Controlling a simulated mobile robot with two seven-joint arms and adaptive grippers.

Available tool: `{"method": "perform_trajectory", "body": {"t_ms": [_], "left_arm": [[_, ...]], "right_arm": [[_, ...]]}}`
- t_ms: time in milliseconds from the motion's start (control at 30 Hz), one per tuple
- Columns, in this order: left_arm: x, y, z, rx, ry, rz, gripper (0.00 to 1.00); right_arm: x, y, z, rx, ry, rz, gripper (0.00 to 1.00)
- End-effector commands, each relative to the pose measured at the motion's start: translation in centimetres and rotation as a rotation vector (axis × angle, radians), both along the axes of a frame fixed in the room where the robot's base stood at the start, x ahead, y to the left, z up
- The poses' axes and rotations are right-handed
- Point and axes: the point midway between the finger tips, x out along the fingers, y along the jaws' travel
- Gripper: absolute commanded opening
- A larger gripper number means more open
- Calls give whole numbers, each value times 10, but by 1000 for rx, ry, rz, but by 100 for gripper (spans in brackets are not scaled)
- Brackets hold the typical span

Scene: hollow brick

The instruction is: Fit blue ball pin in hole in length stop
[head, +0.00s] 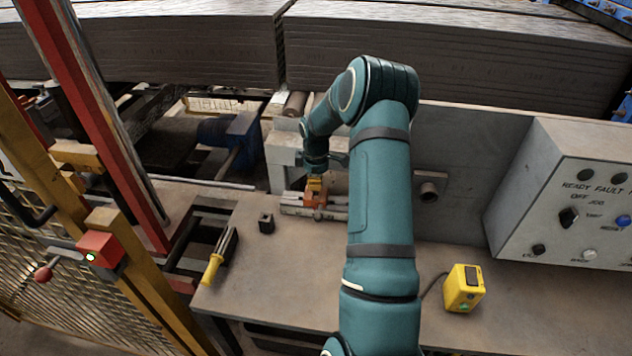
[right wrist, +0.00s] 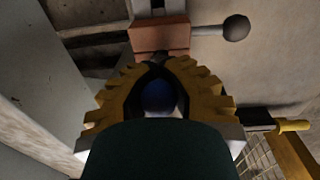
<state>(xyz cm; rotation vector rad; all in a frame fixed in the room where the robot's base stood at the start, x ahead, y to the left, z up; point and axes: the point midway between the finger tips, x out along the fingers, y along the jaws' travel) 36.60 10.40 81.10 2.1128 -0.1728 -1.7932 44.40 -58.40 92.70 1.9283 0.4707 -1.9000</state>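The length stop (head: 315,200) is an orange-red block on a grey metal rail at the back of the bench. In the right wrist view the orange block (right wrist: 158,36) lies just beyond my fingertips, with a dark knob on a rod at its right. My right gripper (head: 315,184) is directly above the block in the head view. Its yellow toothed fingers (right wrist: 158,68) close around the blue ball pin (right wrist: 160,97), whose dark blue ball shows between them. The pin's shank and the hole are hidden, so I cannot tell whether they meet. My left gripper is not in view.
A grey control box (head: 570,195) stands at right. A red box with a lever (head: 99,250) is at left. The bench front is mostly clear.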

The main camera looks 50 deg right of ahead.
Motion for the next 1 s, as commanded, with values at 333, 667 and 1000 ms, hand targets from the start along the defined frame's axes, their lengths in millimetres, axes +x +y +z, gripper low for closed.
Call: {"method": "perform_trajectory", "body": {"t_ms": [333,667,1000], "left_arm": [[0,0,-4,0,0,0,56],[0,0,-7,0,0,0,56],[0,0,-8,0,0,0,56]], "right_arm": [[0,0,-6,0,0,0,0],[0,0,-12,0,0,0,0],[0,0,-13,0,0,0,40]]}}
